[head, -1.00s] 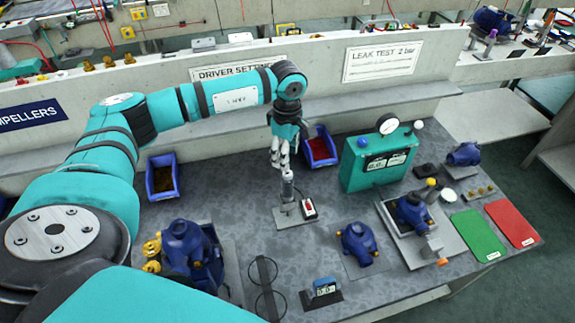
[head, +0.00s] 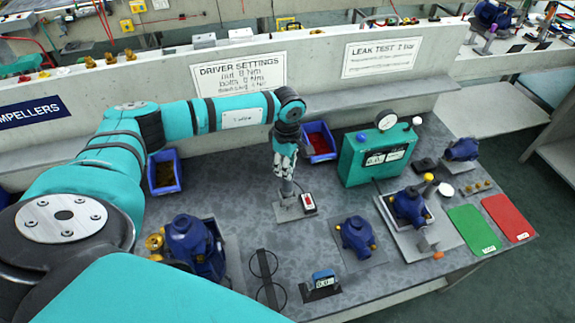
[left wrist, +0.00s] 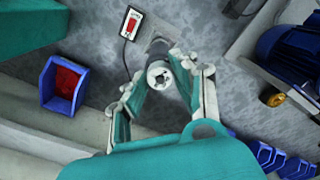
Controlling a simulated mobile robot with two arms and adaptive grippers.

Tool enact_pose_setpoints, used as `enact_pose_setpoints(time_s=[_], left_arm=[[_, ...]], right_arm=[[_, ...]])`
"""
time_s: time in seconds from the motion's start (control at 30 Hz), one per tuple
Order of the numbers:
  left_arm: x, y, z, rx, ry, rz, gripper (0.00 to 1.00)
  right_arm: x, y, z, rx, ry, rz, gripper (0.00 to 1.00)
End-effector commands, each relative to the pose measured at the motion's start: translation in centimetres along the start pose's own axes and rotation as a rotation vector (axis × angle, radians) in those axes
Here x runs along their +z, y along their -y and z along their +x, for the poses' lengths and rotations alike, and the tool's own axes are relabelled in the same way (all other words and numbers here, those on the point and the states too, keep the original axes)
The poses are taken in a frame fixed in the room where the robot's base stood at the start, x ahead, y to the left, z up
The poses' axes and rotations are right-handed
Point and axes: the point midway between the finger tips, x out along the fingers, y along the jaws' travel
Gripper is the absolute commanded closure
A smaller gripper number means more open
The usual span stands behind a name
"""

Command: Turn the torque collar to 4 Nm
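The torque driver (head: 286,188) stands upright on a small grey base plate (head: 291,211) at mid-bench. Its pale round top end also shows in the left wrist view (left wrist: 160,77). My left gripper (head: 285,172) points down over the driver, with its fingers on either side of the upper part. In the left wrist view the fingers (left wrist: 158,85) lie close beside the driver; I cannot tell whether they press on it. The collar markings are too small to read. A small box with a red switch (head: 308,202) stands beside the driver. My right gripper is not in view.
A driver settings sign (head: 240,75) hangs on the back wall. A red-filled blue bin (head: 319,141) stands behind the driver, another bin (head: 164,172) to the left. A teal gauge box (head: 378,155), blue pumps (head: 357,237) and a small display (head: 322,284) stand around.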

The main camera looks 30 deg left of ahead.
Motion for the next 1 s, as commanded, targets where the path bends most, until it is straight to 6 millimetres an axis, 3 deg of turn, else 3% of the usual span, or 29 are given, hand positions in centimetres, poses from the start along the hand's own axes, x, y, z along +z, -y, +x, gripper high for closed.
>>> enact_pose_setpoints(time_s=[0.03,0.13,0.57,1.0], left_arm=[[0.0,0.0,0.0,0.000,0.000,0.000,0.87],[0.0,0.0,0.0,0.000,0.000,0.000,1.00],[0.0,0.0,0.1,0.001,0.000,-0.072,1.00],[0.1,-0.1,0.2,0.003,0.002,-0.431,1.00]], right_arm=[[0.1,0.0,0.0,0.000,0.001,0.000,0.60],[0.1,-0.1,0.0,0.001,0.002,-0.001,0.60],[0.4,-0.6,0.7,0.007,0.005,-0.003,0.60],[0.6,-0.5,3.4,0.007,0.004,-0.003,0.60]])
